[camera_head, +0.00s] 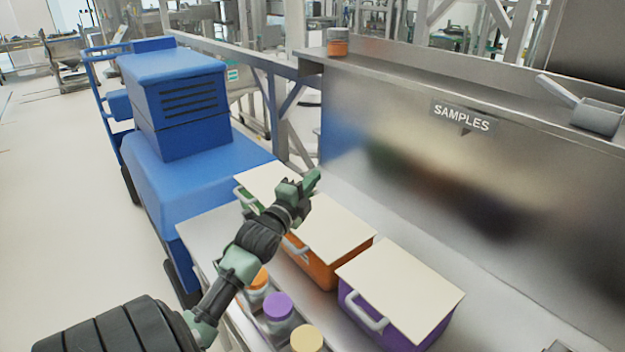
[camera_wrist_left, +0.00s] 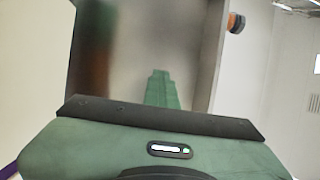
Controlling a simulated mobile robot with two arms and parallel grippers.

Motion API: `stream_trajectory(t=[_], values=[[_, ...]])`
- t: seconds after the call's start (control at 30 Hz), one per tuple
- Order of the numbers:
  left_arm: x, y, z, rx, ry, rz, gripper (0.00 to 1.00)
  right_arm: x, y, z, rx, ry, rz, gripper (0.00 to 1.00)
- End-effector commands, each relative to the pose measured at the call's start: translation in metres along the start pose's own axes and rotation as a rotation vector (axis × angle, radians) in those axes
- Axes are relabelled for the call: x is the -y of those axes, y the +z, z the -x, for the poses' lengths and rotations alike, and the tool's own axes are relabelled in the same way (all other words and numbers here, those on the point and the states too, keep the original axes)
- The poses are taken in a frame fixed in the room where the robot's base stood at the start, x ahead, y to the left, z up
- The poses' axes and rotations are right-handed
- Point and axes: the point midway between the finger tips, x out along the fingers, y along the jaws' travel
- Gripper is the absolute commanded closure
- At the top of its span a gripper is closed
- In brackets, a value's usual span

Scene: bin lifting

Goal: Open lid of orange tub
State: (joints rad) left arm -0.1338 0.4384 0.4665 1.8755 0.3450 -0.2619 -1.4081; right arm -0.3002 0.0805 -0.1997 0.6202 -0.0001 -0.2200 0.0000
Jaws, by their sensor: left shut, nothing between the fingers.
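The orange tub (camera_head: 322,272) stands on the metal bench in the head view, between a green tub and a purple tub. Its flat cream lid (camera_head: 335,232) lies closed on top, and a pale handle (camera_head: 296,250) shows on its near side. My left gripper (camera_head: 313,180) is above the tubs, near the gap between the green tub's lid and the orange tub's lid. It is shut and empty, with its fingers pointing up and to the right. In the left wrist view, the green fingers (camera_wrist_left: 160,88) show against the metal back panel. My right gripper is not in view.
The purple tub (camera_head: 368,325) with a cream lid (camera_head: 402,290) stands to the right. The green tub's lid (camera_head: 268,182) is partly behind my gripper. Several jars, one with a purple cap (camera_head: 278,306), stand in front. A metal panel with a SAMPLES sign (camera_head: 462,116) rises behind.

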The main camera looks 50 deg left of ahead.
Motion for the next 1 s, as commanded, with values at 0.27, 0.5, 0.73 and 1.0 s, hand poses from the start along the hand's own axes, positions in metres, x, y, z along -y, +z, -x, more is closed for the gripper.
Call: stream_trajectory(t=[0.27, 0.5, 0.73, 1.0], values=[[-0.0001, 0.0, 0.0, 0.0, 0.0, 0.0, 1.0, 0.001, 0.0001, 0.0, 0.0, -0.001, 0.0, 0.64], [0.0, 0.0, 0.0, 0.0, 0.0, 0.0, 1.0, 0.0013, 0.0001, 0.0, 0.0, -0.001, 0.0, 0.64], [0.0, 0.0, 0.0, 0.0, 0.0, 0.0, 0.77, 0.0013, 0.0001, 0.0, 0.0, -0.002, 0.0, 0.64], [0.0, 0.0, 0.0, 0.0, 0.0, 0.0, 0.77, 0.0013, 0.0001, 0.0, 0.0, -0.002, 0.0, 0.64]])
